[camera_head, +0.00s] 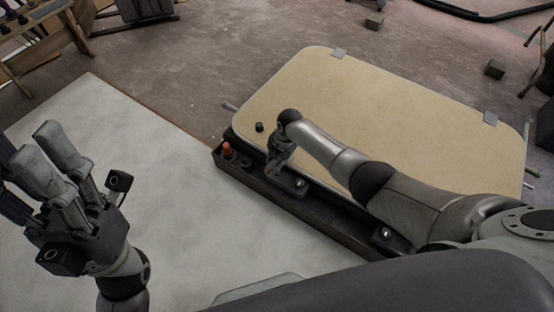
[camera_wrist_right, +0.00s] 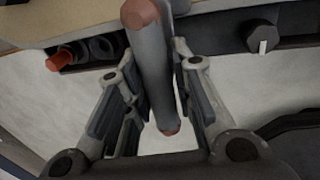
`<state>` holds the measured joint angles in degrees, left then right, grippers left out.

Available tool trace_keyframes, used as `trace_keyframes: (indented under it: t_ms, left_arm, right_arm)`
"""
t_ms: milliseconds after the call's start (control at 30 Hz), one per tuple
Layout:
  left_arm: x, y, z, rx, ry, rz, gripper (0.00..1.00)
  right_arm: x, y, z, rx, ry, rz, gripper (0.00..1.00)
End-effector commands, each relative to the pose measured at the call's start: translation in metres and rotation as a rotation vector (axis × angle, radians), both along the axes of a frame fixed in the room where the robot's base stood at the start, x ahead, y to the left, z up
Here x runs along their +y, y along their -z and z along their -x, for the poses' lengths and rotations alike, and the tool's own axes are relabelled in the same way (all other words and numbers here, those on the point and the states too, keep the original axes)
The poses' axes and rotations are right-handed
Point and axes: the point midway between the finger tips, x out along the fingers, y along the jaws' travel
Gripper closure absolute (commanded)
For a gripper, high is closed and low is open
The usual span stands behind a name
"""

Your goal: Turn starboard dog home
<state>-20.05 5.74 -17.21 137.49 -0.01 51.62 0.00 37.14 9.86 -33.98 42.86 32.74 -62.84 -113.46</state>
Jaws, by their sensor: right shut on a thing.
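A beige hatch panel (camera_head: 390,120) with rounded corners lies on a dark frame. In the right wrist view, a grey bar-like dog handle (camera_wrist_right: 150,75) with reddish-brown ends stands between the finger pads of my right gripper (camera_wrist_right: 153,95). My right gripper (camera_head: 274,170) is shut on this handle, over the dark rail (camera_head: 335,223) along the hatch's near edge. In the head view, my gripper and wrist hide most of the handle. My left gripper (camera_head: 47,160) is open and empty, over the white surface at the left, well away from the hatch.
A red-orange knob (camera_head: 227,148) sits at the rail's left end; it also shows in the right wrist view (camera_wrist_right: 60,61). A dark round fitting (camera_head: 385,234) is further right on the rail. The white surface (camera_head: 130,180) is mostly clear. A wooden bench (camera_head: 40,45) stands at the back left.

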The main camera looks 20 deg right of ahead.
Motion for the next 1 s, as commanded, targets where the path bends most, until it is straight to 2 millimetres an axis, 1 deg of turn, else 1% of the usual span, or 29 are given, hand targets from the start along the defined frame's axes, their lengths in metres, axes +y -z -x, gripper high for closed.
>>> trace_keyframes:
  t_ms: [33,567,600,767,800,1000]
  left_arm:
    - [0.0,0.0013,0.0,0.001,0.0,0.0,0.54]
    - [-0.0002,0.0021,-0.0002,0.002,0.0,-0.001,0.54]
    - [-0.0002,0.0021,-0.0002,0.002,0.0,-0.001,0.54]
    - [-0.0002,0.0021,-0.0003,0.002,0.0,-0.001,0.54]
    - [-0.0002,0.0022,-0.0003,0.002,0.0,-0.001,0.54]
    - [-0.0002,0.0021,-0.0003,0.002,0.0,-0.001,0.54]
  right_arm:
    - [0.0,0.0034,0.0036,0.009,-0.015,0.001,1.0]
    - [-0.0004,0.0032,0.0041,0.011,-0.04,0.003,1.0]
    - [-0.0005,0.0033,0.004,0.011,-0.04,0.003,0.76]
    - [-0.0006,0.0025,0.0031,0.008,-0.038,0.003,0.55]
    - [-0.0005,0.0022,0.0027,0.007,-0.038,0.002,0.54]
    - [-0.0005,0.0011,0.0014,0.004,-0.037,0.002,0.54]
